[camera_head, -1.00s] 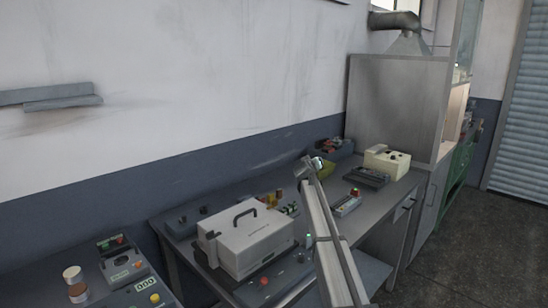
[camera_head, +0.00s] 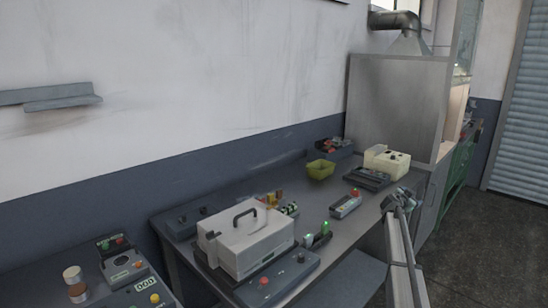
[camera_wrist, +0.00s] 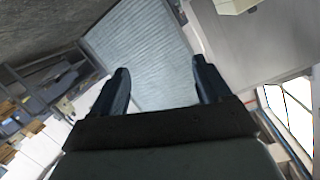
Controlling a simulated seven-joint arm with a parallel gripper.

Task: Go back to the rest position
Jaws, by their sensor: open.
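My gripper (camera_head: 398,198) is at the end of my arm, which rises from the bottom edge at the right in the head view. It appears in front of the table's right end and the grey cabinet. In the wrist view my gripper (camera_wrist: 163,80) has its two dark fingers spread wide, with nothing between them. Beyond the fingers the wrist camera sees the ribbed shutter (camera_wrist: 150,50), tilted in the picture. My gripper holds nothing and appears clear of the things on the table.
A grey hooded cabinet (camera_head: 395,105) stands behind. Open floor (camera_head: 480,245) lies at right.

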